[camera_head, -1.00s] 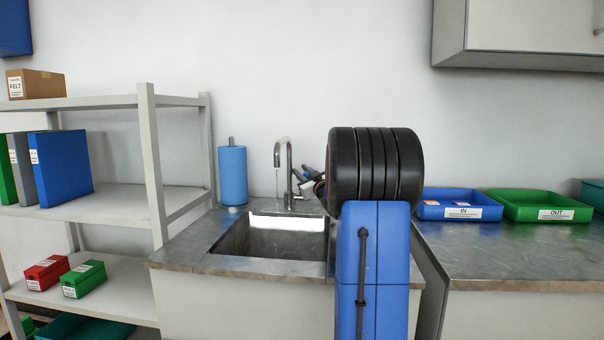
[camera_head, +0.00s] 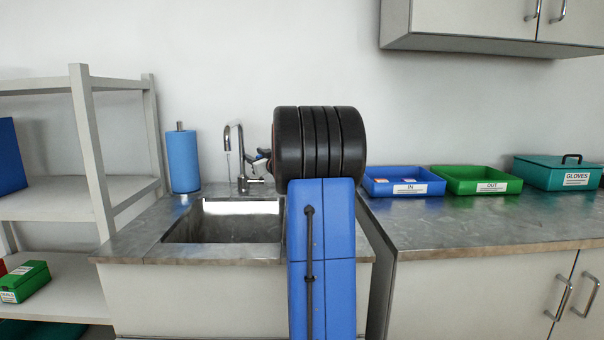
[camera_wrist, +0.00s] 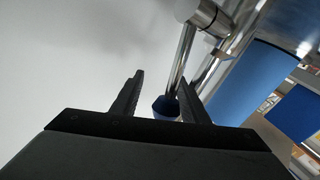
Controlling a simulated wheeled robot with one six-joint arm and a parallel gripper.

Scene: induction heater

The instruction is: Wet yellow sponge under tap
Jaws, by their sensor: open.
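The chrome tap (camera_head: 240,155) stands behind the sink (camera_head: 225,228). A thin line below its spout looks like running water. My gripper (camera_head: 260,160) is beside the tap's right side, partly hidden behind my dark arm. In the wrist view my gripper (camera_wrist: 163,95) is open, its two dark fingers apart. A metal rod of the tap (camera_wrist: 185,50) shows beyond and between the fingers, with a dark blue end (camera_wrist: 166,106) near the right finger. I cannot tell whether a finger touches it. I see no yellow sponge in any view.
A blue roll (camera_head: 183,160) stands left of the tap. A shelf rack (camera_head: 90,150) is at the left. On the right counter (camera_head: 480,225) are a blue IN tray (camera_head: 405,191), a green OUT tray (camera_head: 478,188) and a teal GLOVES box (camera_head: 560,178). The counter's front is clear.

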